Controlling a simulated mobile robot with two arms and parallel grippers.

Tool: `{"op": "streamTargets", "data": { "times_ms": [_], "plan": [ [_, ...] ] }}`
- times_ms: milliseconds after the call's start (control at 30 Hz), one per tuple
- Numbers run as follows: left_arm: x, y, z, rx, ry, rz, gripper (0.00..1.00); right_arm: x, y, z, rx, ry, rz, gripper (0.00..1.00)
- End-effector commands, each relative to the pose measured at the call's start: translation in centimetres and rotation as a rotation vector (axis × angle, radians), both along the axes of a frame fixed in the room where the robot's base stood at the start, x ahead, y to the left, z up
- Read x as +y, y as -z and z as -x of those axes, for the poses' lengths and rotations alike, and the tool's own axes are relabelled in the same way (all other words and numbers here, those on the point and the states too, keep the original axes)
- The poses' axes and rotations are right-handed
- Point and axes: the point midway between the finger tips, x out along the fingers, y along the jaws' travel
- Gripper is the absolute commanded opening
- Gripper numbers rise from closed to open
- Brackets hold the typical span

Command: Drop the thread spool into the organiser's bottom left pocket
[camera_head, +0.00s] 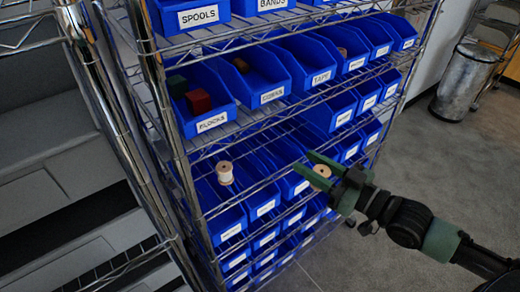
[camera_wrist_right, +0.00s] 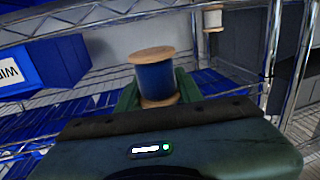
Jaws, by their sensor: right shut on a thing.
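My right gripper (camera_head: 307,164) reaches in from the right, in front of the lower blue bins. It is shut on a thread spool (camera_wrist_right: 153,76) with blue thread and wooden ends. In the right wrist view the spool stands upright between the green fingers, slightly tilted. In the head view mainly its round wooden end (camera_head: 322,171) shows. A wire rack of labelled blue bins fills the middle; I cannot tell which part is the organiser or its bottom left pocket. My left gripper is not in view.
A white spool (camera_head: 224,173) sits at the lower blue bins and also shows in the right wrist view (camera_wrist_right: 212,19). Red and green blocks (camera_head: 198,101) lie in an upper bin. A metal trash can (camera_head: 464,82) stands at the right. The grey floor (camera_head: 440,170) there is open.

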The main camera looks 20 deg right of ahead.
Motion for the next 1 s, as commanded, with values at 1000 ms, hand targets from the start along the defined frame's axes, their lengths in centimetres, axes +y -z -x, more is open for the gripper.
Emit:
{"op": "streamTargets", "data": {
  "times_ms": [1000],
  "plan": [
    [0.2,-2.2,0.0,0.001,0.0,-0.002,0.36,8.3,-0.3,-13.8,-0.002,-0.001,-0.003,0.0]
  ]
}}
